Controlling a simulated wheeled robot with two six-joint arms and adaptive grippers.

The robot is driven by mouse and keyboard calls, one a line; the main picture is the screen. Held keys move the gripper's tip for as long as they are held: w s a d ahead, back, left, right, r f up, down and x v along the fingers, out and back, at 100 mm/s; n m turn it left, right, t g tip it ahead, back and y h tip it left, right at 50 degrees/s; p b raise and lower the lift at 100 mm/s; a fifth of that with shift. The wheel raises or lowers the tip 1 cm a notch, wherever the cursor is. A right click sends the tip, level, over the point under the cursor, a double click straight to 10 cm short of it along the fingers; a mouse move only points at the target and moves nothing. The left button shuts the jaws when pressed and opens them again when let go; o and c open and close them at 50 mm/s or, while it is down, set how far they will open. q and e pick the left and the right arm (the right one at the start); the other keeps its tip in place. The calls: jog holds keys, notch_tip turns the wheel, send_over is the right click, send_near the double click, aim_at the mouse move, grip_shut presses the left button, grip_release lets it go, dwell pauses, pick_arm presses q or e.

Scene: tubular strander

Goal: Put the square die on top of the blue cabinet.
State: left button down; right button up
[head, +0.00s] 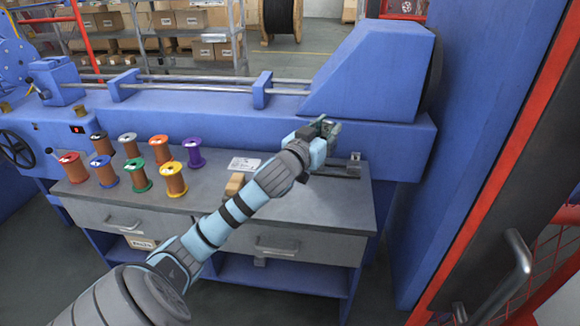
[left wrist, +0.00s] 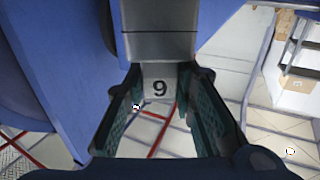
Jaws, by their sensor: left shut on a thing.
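My left gripper (head: 326,130) reaches over the right end of the workbench, in front of the blue machine. In the left wrist view its two dark green fingers (left wrist: 164,100) are shut on a grey block marked 9 (left wrist: 158,88), which I take for the square die. In the head view the fingers mostly hide the die, so its shape there is unclear. A tall blue body (head: 470,130), seemingly the blue cabinet, stands right of the gripper, apart from it. Its top is out of view. My right gripper is not in view.
Several coloured spools (head: 137,176) stand on the left of the grey workbench (head: 340,205). A small brown block (head: 235,184), a white label card (head: 244,164) and a small metal fixture (head: 354,162) are near my arm. A red-framed door with a grey handle (head: 518,250) is at right.

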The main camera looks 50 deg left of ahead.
pick_arm(q)
jog(key=f+b, duration=0.3)
jog(key=f, duration=0.3)
jog(key=f+b, duration=0.3)
jog(key=f, duration=0.4)
jog(key=f+b, duration=0.3)
jog(key=f, duration=0.3)
jog(key=shift+a+f, duration=0.2)
jog(key=shift+a, duration=0.05)
jog(key=shift+f, duration=0.1)
jog(key=c, duration=1.3)
grip_release()
jog(key=shift+c, duration=0.2)
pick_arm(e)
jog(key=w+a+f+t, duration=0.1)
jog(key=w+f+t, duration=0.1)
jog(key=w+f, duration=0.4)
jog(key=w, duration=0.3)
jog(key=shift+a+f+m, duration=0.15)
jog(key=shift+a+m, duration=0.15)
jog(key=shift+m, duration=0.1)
